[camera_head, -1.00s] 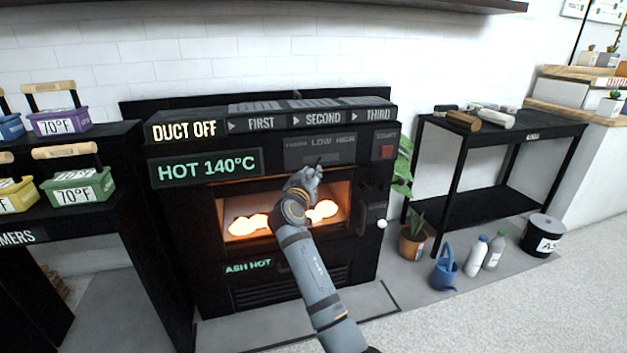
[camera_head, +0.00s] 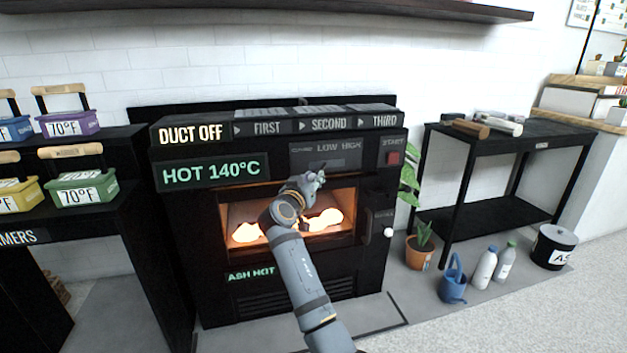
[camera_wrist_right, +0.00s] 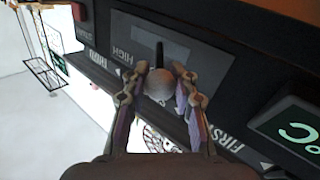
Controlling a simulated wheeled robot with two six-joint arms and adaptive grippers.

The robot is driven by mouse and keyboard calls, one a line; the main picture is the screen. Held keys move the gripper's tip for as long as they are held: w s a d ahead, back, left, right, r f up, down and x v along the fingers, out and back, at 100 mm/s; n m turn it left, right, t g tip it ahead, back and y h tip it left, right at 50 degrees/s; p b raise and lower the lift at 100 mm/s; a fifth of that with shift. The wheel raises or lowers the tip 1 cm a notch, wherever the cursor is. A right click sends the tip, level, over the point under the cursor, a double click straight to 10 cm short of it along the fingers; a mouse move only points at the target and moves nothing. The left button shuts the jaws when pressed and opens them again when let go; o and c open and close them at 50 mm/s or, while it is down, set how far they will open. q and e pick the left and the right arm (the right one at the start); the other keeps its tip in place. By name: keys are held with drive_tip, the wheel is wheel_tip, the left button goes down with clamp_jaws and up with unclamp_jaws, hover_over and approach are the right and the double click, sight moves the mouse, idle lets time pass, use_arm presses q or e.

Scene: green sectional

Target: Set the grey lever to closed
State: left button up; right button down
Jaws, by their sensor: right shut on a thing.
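The black stove (camera_head: 200,230) stands against the white brick wall. Its upper panel (camera_head: 345,157) carries a faint label at left, then LOW and HIGH. My right gripper (camera_head: 316,179) is in front of this panel, above the glowing firebox window. In the right wrist view, the fingers (camera_wrist_right: 160,98) are on either side of a round grey lever knob (camera_wrist_right: 160,83). A dark stem (camera_wrist_right: 159,52) shows beyond the knob, beside the HIGH label. The gripper hides the lever in the head view, so its exact setting is hard to read. My left gripper is not in view.
A red START button (camera_head: 393,158) is right of the panel. A shelf with coloured tubs (camera_head: 85,190) stands at left. A black table (camera_head: 500,150) is at right, with a potted plant (camera_head: 420,250), a blue watering can (camera_head: 453,283) and bottles on the floor.

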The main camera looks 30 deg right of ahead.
drive_tip(key=shift+a+f, duration=0.1)
drive_tip(key=c, duration=1)
unclamp_jaws()
drive_tip(key=shift+a, duration=0.1)
drive_tip(key=shift+r, duration=0.2)
wheel_tip(320, 180, up, 10)
drive_tip(key=shift+f, duration=0.1)
drive_tip(key=shift+f, duration=0.1)
